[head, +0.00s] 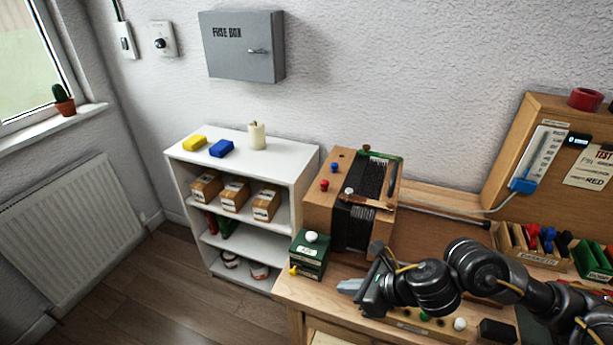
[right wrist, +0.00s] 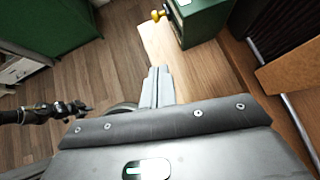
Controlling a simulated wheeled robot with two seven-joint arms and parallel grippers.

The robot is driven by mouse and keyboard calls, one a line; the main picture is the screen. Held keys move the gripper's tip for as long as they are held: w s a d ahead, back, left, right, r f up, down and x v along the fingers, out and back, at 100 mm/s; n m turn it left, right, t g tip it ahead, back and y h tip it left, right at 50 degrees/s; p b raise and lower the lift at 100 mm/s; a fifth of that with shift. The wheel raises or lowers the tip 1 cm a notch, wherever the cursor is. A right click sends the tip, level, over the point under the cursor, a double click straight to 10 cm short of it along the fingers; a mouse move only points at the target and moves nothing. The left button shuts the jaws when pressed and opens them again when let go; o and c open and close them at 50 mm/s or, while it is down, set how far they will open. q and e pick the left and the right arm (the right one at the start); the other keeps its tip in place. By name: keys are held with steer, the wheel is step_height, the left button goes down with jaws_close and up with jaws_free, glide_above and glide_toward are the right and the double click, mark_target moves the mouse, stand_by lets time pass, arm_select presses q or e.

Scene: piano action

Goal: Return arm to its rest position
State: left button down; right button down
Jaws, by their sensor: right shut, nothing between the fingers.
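My right arm comes in from the right in the head view. Its gripper (head: 348,287) is over the bench's front left corner, in front of the green box. The right wrist view shows its fingers (right wrist: 157,75) together with nothing between them. The piano action (head: 325,212), a wooden case with black ribbed parts, stands on the bench behind the gripper, apart from it. A black arm, seemingly my left, shows in the right wrist view with its gripper end (right wrist: 78,107) small and unclear. It is outside the head view.
A green box (head: 309,262) with a white knob and yellow tap stands close to the right gripper. Gasket bins (head: 530,257) are at the right. A white shelf (head: 225,168) is left of the bench (head: 300,290). Small items lie under the forearm.

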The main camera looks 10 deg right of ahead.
steer(key=s+d+f+n+g+h, duration=0.1)
steer(key=s+d+f+n+h, duration=0.2)
steer(key=s+n, duration=0.5)
steer(key=s+d+f+n+g+h, duration=0.15)
steer(key=s+f+n, duration=0.35)
steer(key=n, duration=0.6)
steer(key=s+d+f+n+h, duration=0.3)
steer(key=s+f+n, duration=0.25)
steer(key=n, duration=0.45)
step_height(320, 180, down, 27)
steer(key=s+g, duration=0.2)
steer(key=s, duration=0.1)
steer(key=s+d+f+g, duration=0.1)
steer(key=s+d+f, duration=0.2)
steer(key=s+f, duration=1.1)
steer(key=shift+s+f, duration=0.3)
steer(key=shift+s, duration=0.3)
